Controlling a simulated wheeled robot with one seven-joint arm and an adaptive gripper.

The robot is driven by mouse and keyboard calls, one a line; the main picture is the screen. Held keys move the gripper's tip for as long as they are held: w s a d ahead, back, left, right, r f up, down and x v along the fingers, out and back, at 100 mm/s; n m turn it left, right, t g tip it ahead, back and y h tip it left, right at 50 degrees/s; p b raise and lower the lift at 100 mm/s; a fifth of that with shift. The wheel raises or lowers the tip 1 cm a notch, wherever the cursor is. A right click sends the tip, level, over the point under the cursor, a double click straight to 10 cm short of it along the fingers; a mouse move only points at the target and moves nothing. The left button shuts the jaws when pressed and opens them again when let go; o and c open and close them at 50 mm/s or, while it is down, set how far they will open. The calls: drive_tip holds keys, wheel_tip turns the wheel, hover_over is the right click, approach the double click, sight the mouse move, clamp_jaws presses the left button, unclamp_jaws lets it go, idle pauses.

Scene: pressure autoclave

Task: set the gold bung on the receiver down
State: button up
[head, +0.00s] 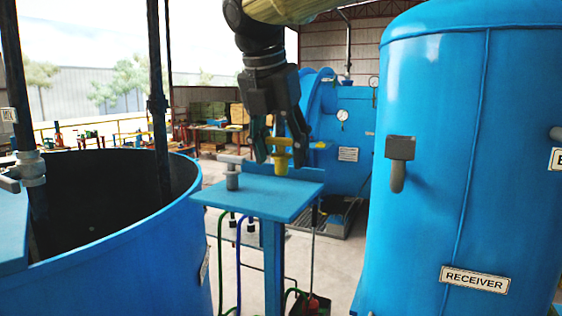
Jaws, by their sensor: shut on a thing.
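My gripper (279,146) points down in the head view, with its fingers shut on the gold bung (280,165). The bung is a yellow-gold piece with a crossbar on top, and it looks upright. Its lower end is over the far right part of a small blue stand (257,204); I cannot tell whether it touches the top. The receiver (462,130) is the large blue tank on the right, with a RECEIVER plate (475,279) low on its front. The fingers partly hide the bung's upper part.
A grey fitting (398,165) juts from the receiver's side. A large open blue vat (120,262) fills the left. A blue autoclave vessel (345,125) with gauges stands behind.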

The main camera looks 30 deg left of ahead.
sight(278, 155)
drive_tip(key=shift+a+p+x, duration=0.2)
drive_tip(key=shift+p+x, duration=0.45)
drive_tip(key=shift+x, duration=0.45)
drive_tip(key=shift+s+f, duration=0.2)
drive_tip(key=shift+f, duration=0.65)
drive_tip(key=shift+f, duration=0.1)
drive_tip(key=o, duration=1)
drive_tip(key=shift+o, duration=0.2)
drive_tip(key=b+v, duration=0.3)
drive_tip(key=v, duration=0.9)
